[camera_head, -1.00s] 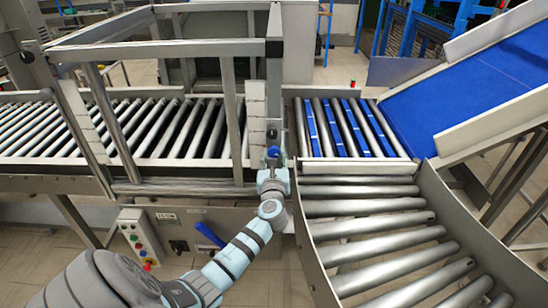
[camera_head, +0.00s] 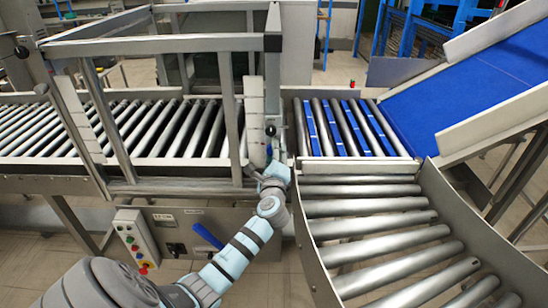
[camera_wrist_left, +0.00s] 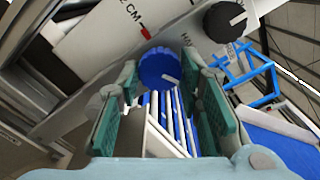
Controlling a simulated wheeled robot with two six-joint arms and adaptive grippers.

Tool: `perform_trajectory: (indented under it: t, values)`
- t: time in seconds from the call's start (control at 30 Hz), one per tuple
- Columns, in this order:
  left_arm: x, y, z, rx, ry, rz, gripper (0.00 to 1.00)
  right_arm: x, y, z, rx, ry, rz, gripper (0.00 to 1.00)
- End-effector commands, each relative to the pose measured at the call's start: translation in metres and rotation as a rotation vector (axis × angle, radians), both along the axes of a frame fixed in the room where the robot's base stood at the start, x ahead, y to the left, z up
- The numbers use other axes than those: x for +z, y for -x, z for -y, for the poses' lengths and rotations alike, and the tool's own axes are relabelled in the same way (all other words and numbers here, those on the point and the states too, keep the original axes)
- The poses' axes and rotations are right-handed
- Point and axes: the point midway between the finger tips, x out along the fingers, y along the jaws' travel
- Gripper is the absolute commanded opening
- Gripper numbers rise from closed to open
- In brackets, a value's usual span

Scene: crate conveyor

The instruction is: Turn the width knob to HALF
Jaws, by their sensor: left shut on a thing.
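The blue round knob (camera_wrist_left: 160,68) shows in the left wrist view between my fingertips, with a white pointer mark toward its lower right. It sits on a white plate (camera_wrist_left: 105,38) with partly readable lettering, "CM" and "HA", and a red mark. My left gripper (camera_wrist_left: 159,80) is shut on the blue knob, one green-padded finger on each side. In the head view my left gripper (camera_head: 268,168) is at the post beside the conveyor frame, and hides the blue knob. A black knob (camera_wrist_left: 225,20) with a white line sits on the plate. My right gripper is not in view.
The metal guard frame (camera_head: 160,48) stands left of the post. Roller conveyor (camera_head: 130,125) runs behind it, and a curved roller section (camera_head: 375,225) lies to the right. A control box with buttons (camera_head: 135,238) and a blue handle (camera_head: 207,236) are low on the left.

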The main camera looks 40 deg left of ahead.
Motion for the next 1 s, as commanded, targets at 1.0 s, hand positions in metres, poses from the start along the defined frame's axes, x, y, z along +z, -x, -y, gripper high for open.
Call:
perform_trajectory:
  t: [1.0]
  values:
    - [0.0,0.0,0.0,-0.001,0.699,0.588,0.05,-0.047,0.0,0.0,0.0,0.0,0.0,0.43]
